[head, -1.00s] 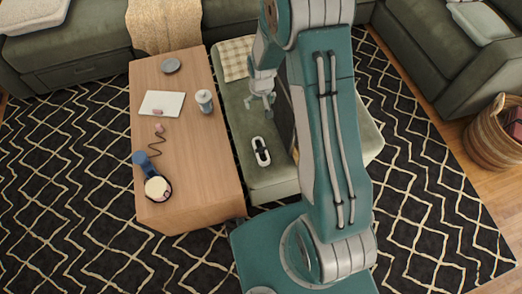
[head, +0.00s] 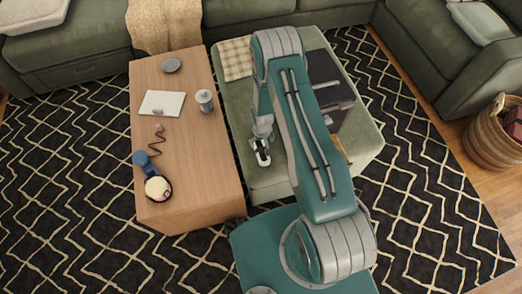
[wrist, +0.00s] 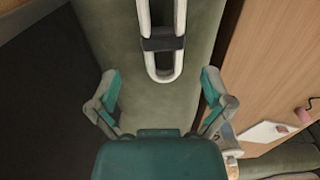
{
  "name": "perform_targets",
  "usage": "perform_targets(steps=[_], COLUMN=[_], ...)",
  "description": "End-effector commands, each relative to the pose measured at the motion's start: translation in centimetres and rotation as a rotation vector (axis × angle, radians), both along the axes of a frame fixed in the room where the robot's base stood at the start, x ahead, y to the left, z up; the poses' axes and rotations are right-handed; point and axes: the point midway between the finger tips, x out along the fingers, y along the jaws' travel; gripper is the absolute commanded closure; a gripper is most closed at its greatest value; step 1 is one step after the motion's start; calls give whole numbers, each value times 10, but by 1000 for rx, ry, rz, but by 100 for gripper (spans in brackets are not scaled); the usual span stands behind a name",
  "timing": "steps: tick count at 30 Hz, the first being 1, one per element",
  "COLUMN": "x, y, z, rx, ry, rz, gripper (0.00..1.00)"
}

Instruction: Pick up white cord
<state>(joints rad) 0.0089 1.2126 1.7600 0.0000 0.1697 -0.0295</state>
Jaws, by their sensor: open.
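The white cord (head: 264,160) is a narrow white loop with a black band around its middle. It lies on the green ottoman (head: 270,185), near the side facing the wooden table. In the head view my gripper (head: 262,138) is low over the cord and hides part of it. In the wrist view the cord (wrist: 162,44) lies beyond my gripper (wrist: 160,84), roughly centred between the fingers, its far end cut off by the frame edge. The fingers are spread apart with nothing between them.
The wooden table (head: 190,190) stands left of the ottoman. A checkered cloth (head: 236,58) and a dark flat object (head: 322,68) lie on the ottoman.

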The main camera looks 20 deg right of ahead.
Motion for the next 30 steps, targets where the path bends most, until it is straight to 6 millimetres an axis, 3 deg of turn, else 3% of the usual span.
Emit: perform_targets(steps=[8, 17, 26, 29, 30], x=[2, 7, 8, 8, 8], y=[1, 4, 4, 4, 4], z=[-24, -64, -69, -69, -68], rx=[0, 0, 0, 0, 0], ry=[-1, 0, -2, -2, -2], rz=[0, 0, 0, 0, 0], gripper=[0, 0, 0, 40, 58])
